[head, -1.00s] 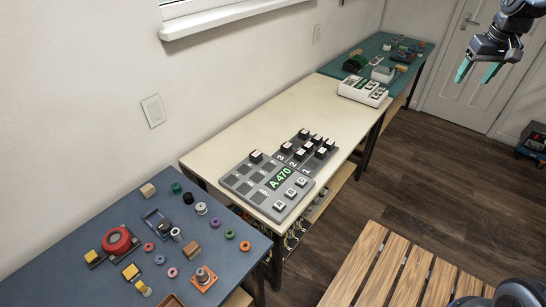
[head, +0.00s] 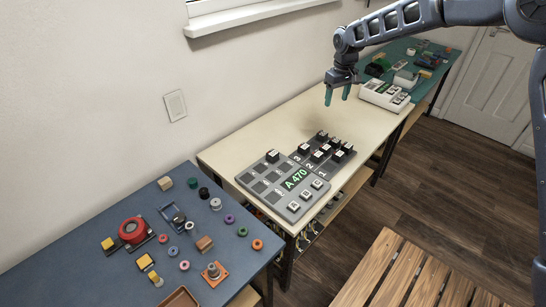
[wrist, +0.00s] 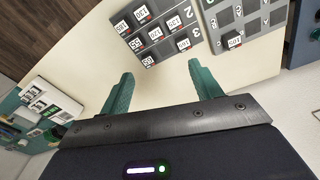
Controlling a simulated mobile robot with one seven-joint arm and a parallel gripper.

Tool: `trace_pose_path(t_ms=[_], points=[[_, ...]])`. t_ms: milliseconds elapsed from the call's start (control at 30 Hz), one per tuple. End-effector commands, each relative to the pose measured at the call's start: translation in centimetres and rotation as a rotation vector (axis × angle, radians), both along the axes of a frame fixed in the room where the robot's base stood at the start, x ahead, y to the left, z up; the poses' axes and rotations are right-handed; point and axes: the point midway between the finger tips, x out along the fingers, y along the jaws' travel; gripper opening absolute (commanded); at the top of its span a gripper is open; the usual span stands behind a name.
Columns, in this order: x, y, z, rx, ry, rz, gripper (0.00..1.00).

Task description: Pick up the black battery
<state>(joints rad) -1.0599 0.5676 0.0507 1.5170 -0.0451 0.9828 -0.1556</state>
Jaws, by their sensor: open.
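My gripper (head: 337,95) is open and empty, its two teal fingers pointing down above the far part of the cream table (head: 240,150). In the wrist view the fingers (wrist: 159,72) stand apart with only bare tabletop between them. Several black blocks with white labels sit in a grey rack (head: 341,165) marked 1, 2, 3; this rack shows ahead of the fingers in the wrist view (wrist: 165,62). No single thing can be clearly told as the black battery. A small black cylinder (head: 204,193) stands on the blue table at left.
A grey panel (head: 262,188) with an "A 470" display adjoins the rack. A white device (head: 384,95) stands at the cream table's far end. The blue table (head: 70,215) and the green table (head: 432,88) hold many small parts. A slatted wooden bench (head: 400,270) stands at front right.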

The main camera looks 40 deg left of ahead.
Motion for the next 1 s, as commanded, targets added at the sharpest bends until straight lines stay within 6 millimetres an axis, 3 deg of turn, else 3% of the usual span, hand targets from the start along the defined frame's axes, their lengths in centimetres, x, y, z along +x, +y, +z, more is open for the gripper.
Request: trace_pose_path(t_ms=[33,200,333,500,667,1000], points=[[-1.8,2.2,-1.8,-0.009,0.006,0.036,0.64],[-7.4,8.2,-7.0,-0.033,0.019,0.141,0.64],[-11.7,11.8,-10.8,-0.05,0.026,0.21,0.64],[-15.5,14.4,-14.1,-0.064,0.032,0.27,0.64],[-16.9,15.2,-15.4,-0.069,0.033,0.29,0.64],[-16.9,15.2,-19.3,-0.07,0.034,0.29,0.64]])
